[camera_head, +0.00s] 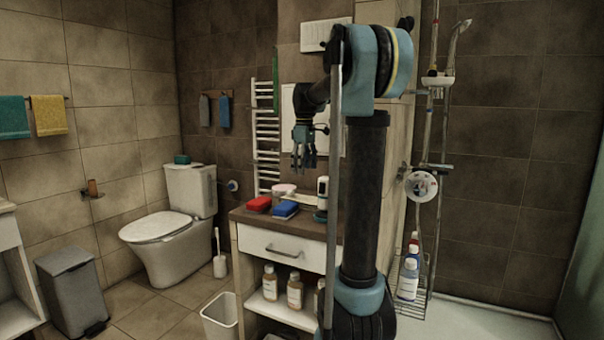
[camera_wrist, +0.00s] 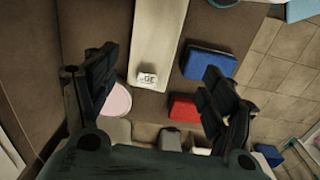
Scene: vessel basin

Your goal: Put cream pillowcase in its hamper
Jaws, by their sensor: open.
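A long, flat cream thing (camera_wrist: 160,38) with a small printed white tag (camera_wrist: 147,78) lies on the brown cabinet top; it looks like the cream pillowcase. In the head view it shows as a pale strip (camera_head: 298,198) behind the blue block, partly hidden. My gripper (camera_head: 304,165) hangs above the cabinet, fingers down. In the wrist view my gripper (camera_wrist: 160,75) is open and empty, its fingers spread on either side of the tagged end, apart from it. I cannot tell which container is its hamper. An open white bin (camera_head: 213,322) stands on the floor beside the cabinet.
Red (camera_head: 259,203) and blue (camera_head: 285,210) blocks, a pinkish round thing (camera_head: 284,189) and a white bottle (camera_head: 322,188) crowd the cabinet top (camera_head: 240,214). A grey lidded bin (camera_head: 72,290) stands at left, near the toilet (camera_head: 170,230). My arm hides the cabinet's right side.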

